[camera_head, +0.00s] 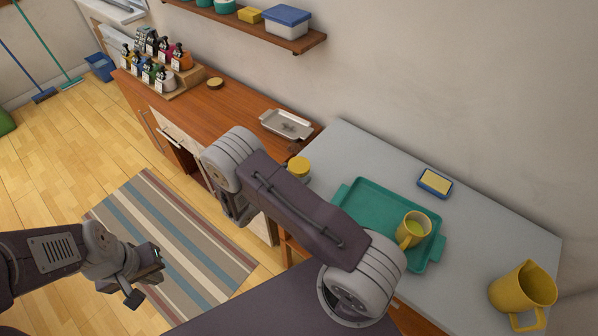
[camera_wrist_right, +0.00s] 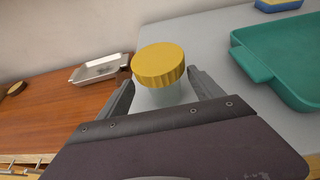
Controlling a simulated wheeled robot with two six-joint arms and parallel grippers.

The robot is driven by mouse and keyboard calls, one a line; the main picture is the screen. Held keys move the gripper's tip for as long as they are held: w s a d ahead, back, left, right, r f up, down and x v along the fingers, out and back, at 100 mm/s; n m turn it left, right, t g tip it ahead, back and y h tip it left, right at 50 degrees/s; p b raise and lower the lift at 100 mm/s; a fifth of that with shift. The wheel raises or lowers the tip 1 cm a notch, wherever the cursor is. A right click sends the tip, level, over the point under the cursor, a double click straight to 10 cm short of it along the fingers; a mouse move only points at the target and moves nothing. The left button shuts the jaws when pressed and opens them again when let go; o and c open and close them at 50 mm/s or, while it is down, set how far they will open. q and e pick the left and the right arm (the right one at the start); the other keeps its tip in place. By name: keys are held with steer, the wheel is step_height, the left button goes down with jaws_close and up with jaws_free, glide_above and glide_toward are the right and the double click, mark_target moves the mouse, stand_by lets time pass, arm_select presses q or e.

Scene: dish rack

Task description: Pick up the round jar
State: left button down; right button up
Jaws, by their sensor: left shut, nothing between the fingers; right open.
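The round jar has a yellow ribbed lid and a pale, clear-looking body. In the head view the jar (camera_head: 299,167) stands at the left end of the grey counter, partly hidden behind my right arm. In the right wrist view the jar (camera_wrist_right: 159,70) is upright between the two open fingers of my right gripper (camera_wrist_right: 158,92). Its lower part is hidden by the gripper body. I cannot tell whether a finger touches it. My left gripper (camera_head: 146,281) is shut and empty, over the floor near the striped rug.
A green tray (camera_head: 352,196) with a yellow mug (camera_head: 413,229) lies right of the jar. A yellow pitcher (camera_head: 522,290) and a sponge in a blue dish (camera_head: 435,183) are farther right. A metal tray (camera_head: 286,124) and bottles (camera_head: 152,62) stand on the wooden counter.

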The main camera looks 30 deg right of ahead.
steer(key=p+x, duration=0.1)
steer(key=x, duration=0.3)
steer(key=shift+s+d+p, duration=0.1)
steer(key=shift+d+p, duration=0.3)
steer(key=shift+w+d+f, duration=0.15)
steer(key=shift+w+d, duration=0.05)
steer(key=shift+d, duration=0.05)
steer(key=shift+w+d+f, duration=0.2)
steer(key=shift+d+f, duration=0.1)
steer(key=shift+r, duration=0.1)
steer(key=c, duration=1.4)
